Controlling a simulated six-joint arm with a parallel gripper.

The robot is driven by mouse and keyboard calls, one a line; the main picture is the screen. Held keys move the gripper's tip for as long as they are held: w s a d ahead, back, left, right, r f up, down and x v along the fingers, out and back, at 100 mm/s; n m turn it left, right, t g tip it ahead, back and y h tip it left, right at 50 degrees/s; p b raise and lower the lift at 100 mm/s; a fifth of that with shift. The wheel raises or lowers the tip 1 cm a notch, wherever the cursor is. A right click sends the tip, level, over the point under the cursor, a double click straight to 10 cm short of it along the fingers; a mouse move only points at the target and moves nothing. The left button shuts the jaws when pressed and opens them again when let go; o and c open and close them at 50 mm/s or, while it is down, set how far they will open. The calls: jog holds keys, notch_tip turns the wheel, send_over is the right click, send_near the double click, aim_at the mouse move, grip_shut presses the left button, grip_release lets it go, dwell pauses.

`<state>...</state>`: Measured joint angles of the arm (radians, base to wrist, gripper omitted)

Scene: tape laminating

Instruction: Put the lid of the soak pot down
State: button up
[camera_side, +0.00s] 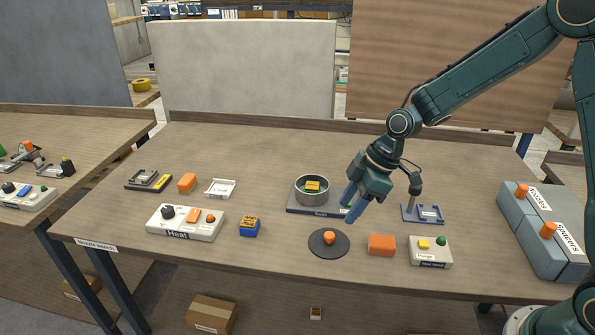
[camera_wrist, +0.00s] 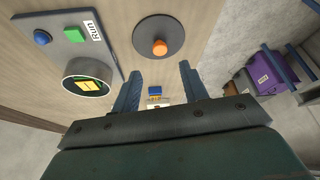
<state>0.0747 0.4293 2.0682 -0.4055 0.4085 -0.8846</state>
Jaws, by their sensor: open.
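The lid (camera_side: 318,247) is a dark round disc with an orange knob. It lies flat on the table in front of the soak pot, and in the wrist view the lid (camera_wrist: 148,47) shows ahead of the fingertips. The soak pot (camera_side: 311,201) is a grey open cylinder on a dark base plate, with a yellow piece inside. In the wrist view the pot (camera_wrist: 70,70) is at the left. My gripper (camera_side: 353,206) is open and empty, in the air up and to the right of the lid. Its fingers (camera_wrist: 160,69) are apart, with nothing between them, clear of the knob.
An orange block (camera_side: 382,245) lies right of the lid, beside a control box (camera_side: 430,258). A small fixture (camera_side: 422,214) stands behind them. A blue and yellow box (camera_side: 249,228) and the Heat panel (camera_side: 184,230) are to the left. Grey boxes with orange knobs (camera_side: 545,240) stand at the right.

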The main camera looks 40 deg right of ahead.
jog(key=shift+v, duration=1.85)
jog(key=s+d+r+m+t+h, duration=0.2)
jog(key=s+r+m, duration=0.3)
jog(key=s+r, duration=0.65)
jog(key=s+d+r+m+t+h, duration=0.1)
jog(key=s+m, duration=0.5)
jog(key=s, duration=0.7)
jog(key=shift+d+r+m+h, duration=0.3)
jog(key=shift+d+r+h, duration=0.2)
jog(key=shift+d+r, duration=0.45)
